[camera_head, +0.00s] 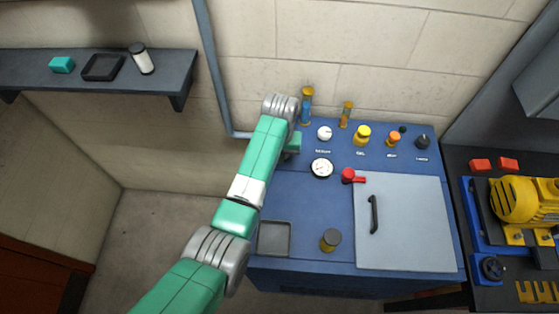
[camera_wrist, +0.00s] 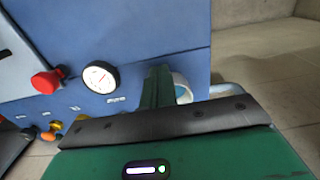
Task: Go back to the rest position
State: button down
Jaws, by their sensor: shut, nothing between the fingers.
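My green and grey arm reaches from the bottom of the head view up to the back left of the blue cabinet. My gripper (camera_head: 294,143) is mostly hidden behind the wrist there, left of a white knob (camera_head: 324,133). In the wrist view the fingers (camera_wrist: 158,86) are together and hold nothing. The white knob (camera_wrist: 182,88) shows partly behind them; I cannot tell whether they touch it. A round gauge (camera_head: 321,168) is close by and shows in the wrist view too (camera_wrist: 100,72).
The blue cabinet (camera_head: 305,205) bears a red valve handle (camera_head: 348,175), yellow knob (camera_head: 362,136), orange knob (camera_head: 393,139), upright tubes, a grey tray (camera_head: 274,239), a small canister (camera_head: 330,240) and a handled lid (camera_head: 415,225). A shelf (camera_head: 120,75) is left; a yellow motor (camera_head: 525,200) right.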

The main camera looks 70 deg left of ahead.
jog(key=shift+r, duration=1.7)
jog(key=w+d+r+m+t+y, duration=0.2)
jog(key=w+d+r+t, duration=0.15)
jog(key=w+r, duration=0.45)
jog(key=w+d+r+m+t+y, duration=0.25)
jog(key=w+d+r, duration=0.25)
jog(key=w+r, duration=0.25)
jog(key=w+d+r+m+t, duration=0.1)
jog(key=w+d+r+t, duration=0.25)
jog(key=d+r, duration=0.45)
jog(key=w+d+r+m+t, duration=0.2)
jog(key=d+r+t, duration=0.25)
jog(key=r, duration=0.45)
jog(key=s+d+r+m+t+h, duration=0.2)
jog(key=s+d+r+t, duration=0.3)
jog(key=s+d+r, duration=0.5)
jog(key=s+d+r+m+t+h, duration=0.3)
jog(key=s+d+r+t, duration=0.3)
jog(key=d+r, duration=0.8)
notch_tip(320, 180, up, 13)
jog(key=a+p, duration=0.1)
jog(key=p, duration=1.1)
jog(key=shift+s+r+y, duration=0.15)
jog(key=shift+r+y, duration=0.05)
jog(key=shift+y, duration=0.25)
